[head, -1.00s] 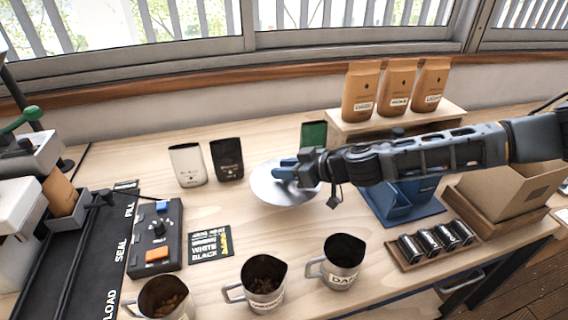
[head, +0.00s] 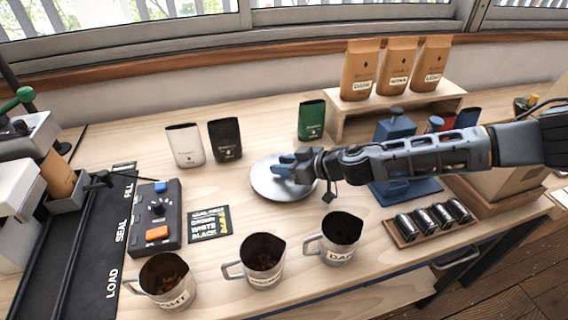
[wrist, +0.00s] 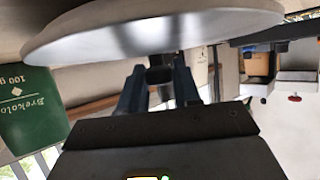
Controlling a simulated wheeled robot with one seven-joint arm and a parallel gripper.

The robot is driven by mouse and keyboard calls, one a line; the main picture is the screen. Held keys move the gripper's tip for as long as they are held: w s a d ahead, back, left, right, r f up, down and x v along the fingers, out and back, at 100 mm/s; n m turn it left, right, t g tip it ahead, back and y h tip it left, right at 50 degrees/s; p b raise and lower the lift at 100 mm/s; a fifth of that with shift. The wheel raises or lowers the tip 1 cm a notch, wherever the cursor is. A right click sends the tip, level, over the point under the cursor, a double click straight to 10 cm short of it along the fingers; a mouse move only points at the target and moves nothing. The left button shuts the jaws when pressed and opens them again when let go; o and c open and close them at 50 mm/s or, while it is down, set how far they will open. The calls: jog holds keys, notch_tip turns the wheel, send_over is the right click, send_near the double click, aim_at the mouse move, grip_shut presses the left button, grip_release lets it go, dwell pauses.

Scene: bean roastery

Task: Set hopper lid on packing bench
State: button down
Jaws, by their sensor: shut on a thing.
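The hopper lid (head: 265,184) is a round silver disc in the head view, low over the middle of the packing bench (head: 255,217). My gripper (head: 288,167) is shut on the lid from above, at its centre; the grip point itself is partly hidden by the fingers. In the wrist view, which is upside down, the lid (wrist: 150,30) spans the top and the blue fingers (wrist: 158,75) reach up to its middle. The lid looks about level. I cannot tell whether it touches the bench or hangs slightly above it.
A green bag (head: 311,121), a black bag (head: 225,140) and a white bag (head: 185,146) stand behind the lid. Metal jugs (head: 262,262) line the front. A label card (head: 208,224) and control box (head: 155,222) lie left. A blue stand (head: 408,192) and canister tray (head: 410,237) are right.

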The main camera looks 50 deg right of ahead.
jog(key=shift+f, duration=0.45)
jog(key=c, duration=0.7)
grip_release()
jog(key=shift+b+v, duration=0.55)
jog(key=shift+v, duration=3.35)
